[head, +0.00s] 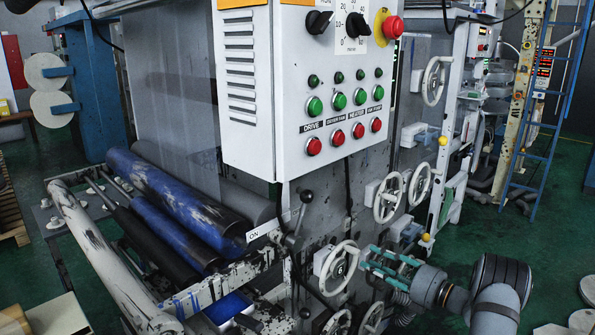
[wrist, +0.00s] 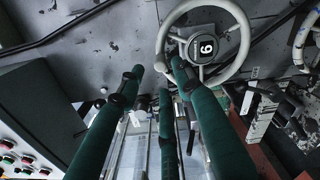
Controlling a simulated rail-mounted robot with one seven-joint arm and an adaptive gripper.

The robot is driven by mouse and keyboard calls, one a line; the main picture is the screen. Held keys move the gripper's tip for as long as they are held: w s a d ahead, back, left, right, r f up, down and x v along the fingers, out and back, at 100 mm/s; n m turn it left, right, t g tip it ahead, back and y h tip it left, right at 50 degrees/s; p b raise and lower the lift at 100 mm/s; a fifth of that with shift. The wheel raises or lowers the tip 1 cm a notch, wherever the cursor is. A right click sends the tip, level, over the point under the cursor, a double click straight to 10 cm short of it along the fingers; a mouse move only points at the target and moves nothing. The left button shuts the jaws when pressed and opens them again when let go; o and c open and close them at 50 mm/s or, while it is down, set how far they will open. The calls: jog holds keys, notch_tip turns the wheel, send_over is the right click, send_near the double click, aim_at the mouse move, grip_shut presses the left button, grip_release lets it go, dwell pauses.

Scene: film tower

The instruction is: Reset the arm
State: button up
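My gripper (head: 370,258) has long teal fingers and reaches in from the lower right of the head view, pointing left at the machine's side panel. In the wrist view its fingertips (wrist: 157,76) stand apart with nothing between them, so it is open and empty. A pale handwheel marked 6 (wrist: 232,12) is just beyond the right fingertip; it also shows left of my gripper in the head view (head: 325,259). I cannot tell whether a finger touches its rim.
A white control box (head: 244,120) with knobs and buttons overhangs the panel. A black-knobbed lever (head: 297,227) stands left of the handwheel. More handwheels (head: 388,198) are behind my gripper. Blue rollers (head: 170,190) lie at left. Green floor (head: 520,235) is open at right.

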aim_at(356, 252)
jog(key=x, duration=0.7)
jog(key=shift+f, duration=0.1)
jog(key=shift+s, duration=0.2)
